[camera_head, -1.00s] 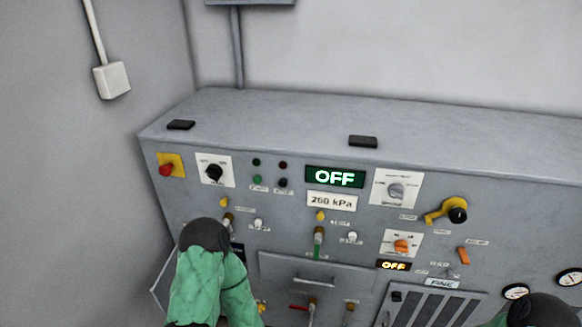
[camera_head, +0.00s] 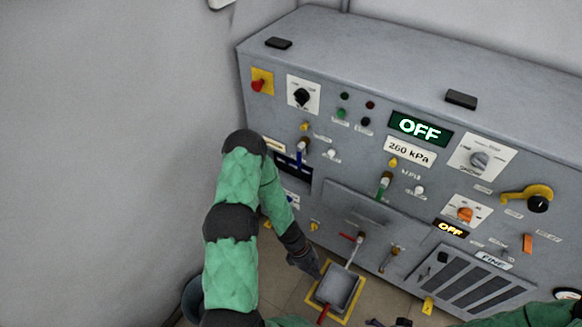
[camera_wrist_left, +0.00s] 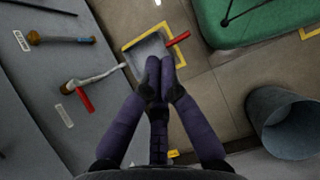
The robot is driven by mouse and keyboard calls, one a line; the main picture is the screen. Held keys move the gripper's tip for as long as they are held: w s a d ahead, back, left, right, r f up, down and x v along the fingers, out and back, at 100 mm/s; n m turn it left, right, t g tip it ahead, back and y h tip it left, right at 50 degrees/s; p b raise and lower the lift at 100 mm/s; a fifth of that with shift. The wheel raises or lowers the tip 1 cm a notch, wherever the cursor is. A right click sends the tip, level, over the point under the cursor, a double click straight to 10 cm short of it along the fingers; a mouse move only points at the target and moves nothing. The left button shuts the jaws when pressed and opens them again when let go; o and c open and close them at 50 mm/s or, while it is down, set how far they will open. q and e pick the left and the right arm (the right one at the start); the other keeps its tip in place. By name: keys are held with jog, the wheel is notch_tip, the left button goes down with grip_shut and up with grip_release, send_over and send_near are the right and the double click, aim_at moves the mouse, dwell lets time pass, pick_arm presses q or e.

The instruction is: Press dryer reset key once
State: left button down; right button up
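The grey control panel (camera_head: 440,110) carries many small controls, and their labels are too small to read, so I cannot tell which is the dryer reset key. A green button (camera_head: 341,114) and a black button (camera_head: 365,122) sit left of a large green "OFF" display (camera_head: 420,129). A smaller orange "OFF" display (camera_head: 451,228) is under an orange knob (camera_head: 464,214). My left gripper (camera_head: 308,266) points down low before the panel, above a grey tray; its fingers (camera_wrist_left: 160,64) are together and empty in the left wrist view. My right gripper (camera_head: 388,322) barely shows at the bottom edge.
The grey tray (camera_head: 349,275) with a red handle lies on a yellow-marked floor patch, below a pipe with a red valve. A yellow crank handle (camera_head: 524,196) sticks out at right. A bucket (camera_wrist_left: 284,122) and green object (camera_wrist_left: 240,22) stand on the floor.

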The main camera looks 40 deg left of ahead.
pick_arm(q)
jog(key=w+a+r+n+t+y+p, duration=0.1)
jog(key=w+a+r+n+t+p, duration=0.3)
jog(key=w+a+n+t, duration=0.7)
jog(key=w+a+r+n+y, duration=0.1)
jog(key=w+a+n+y, duration=0.1)
jog(key=a, duration=0.5)
jog(key=w+a+r+n+y+p, duration=0.1)
jog(key=w+a+r+n+y, duration=0.1)
jog(key=a, duration=0.6)
jog(key=w+a+r+n+y+p, duration=0.1)
jog(key=w+a+n+y, duration=0.1)
jog(key=a+n, duration=0.2)
jog(key=a, duration=0.3)
jog(key=shift+w+a+r+t+y, duration=0.15)
jog(key=shift+w+a+t+y, duration=0.2)
jog(key=shift+a+t+y, duration=0.05)
pick_arm(e)
notch_tip(320, 180, up, 6)
jog(key=w, duration=0.1)
jog(key=shift+d+r, duration=0.25)
pick_arm(q)
jog(key=b, duration=0.4)
send_near(294, 165)
jog(key=w+f, duration=0.4)
jog(key=f, duration=0.1)
jog(key=shift+w+a, duration=0.35)
jog(key=shift+w, duration=0.3)
pick_arm(e)
jog(key=shift+f, duration=1.95)
